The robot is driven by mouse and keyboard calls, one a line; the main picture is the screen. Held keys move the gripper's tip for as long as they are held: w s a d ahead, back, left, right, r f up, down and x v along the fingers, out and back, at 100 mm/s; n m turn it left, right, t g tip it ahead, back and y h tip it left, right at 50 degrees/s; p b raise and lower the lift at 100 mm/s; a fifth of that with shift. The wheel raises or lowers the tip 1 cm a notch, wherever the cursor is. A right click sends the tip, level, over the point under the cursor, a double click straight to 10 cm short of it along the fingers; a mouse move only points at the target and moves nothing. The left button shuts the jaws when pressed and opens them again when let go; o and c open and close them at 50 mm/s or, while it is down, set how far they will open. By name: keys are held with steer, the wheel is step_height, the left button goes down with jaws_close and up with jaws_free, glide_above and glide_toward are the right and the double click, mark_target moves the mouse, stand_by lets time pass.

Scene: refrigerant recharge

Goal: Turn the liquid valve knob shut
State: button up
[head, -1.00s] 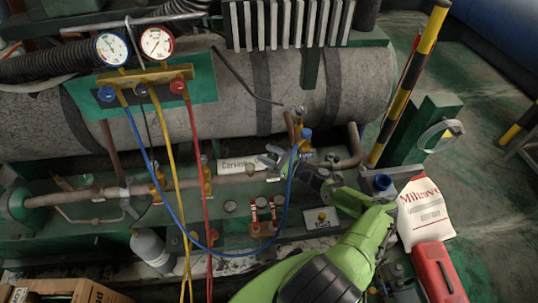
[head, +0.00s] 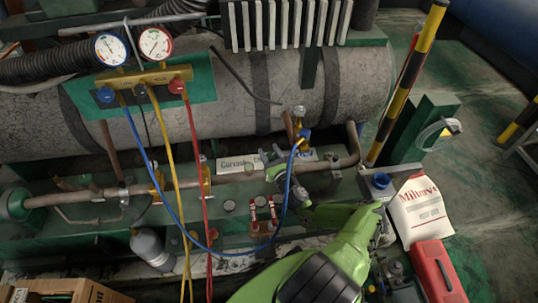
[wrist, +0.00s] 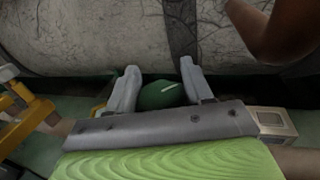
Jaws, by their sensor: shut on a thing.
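The liquid valve knob (wrist: 162,96) appears in the wrist view as a dark green round thing with a white mark. It sits between the two grey fingers of my gripper (wrist: 158,88), which is shut on it. The knob cannot be made out there, behind my fingers. How far it is turned cannot be told.
A gauge manifold (head: 150,77) hangs at the upper left with blue, yellow and red hoses. The blue hose (head: 287,190) loops close by my gripper to a fitting at the right. A white bag (head: 420,208) and a red case (head: 438,268) lie at the right.

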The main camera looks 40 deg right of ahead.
steer(key=shift+f+m+g+h+b, duration=0.1)
steer(key=shift+m+g+h+b, duration=0.4)
steer(key=shift+m+h, duration=0.75)
steer(key=shift+d+h, duration=0.1)
steer(key=shift+h, duration=0.35)
steer(key=o, duration=1)
steer(key=shift+c, duration=0.2)
steer(key=shift+s, duration=0.15)
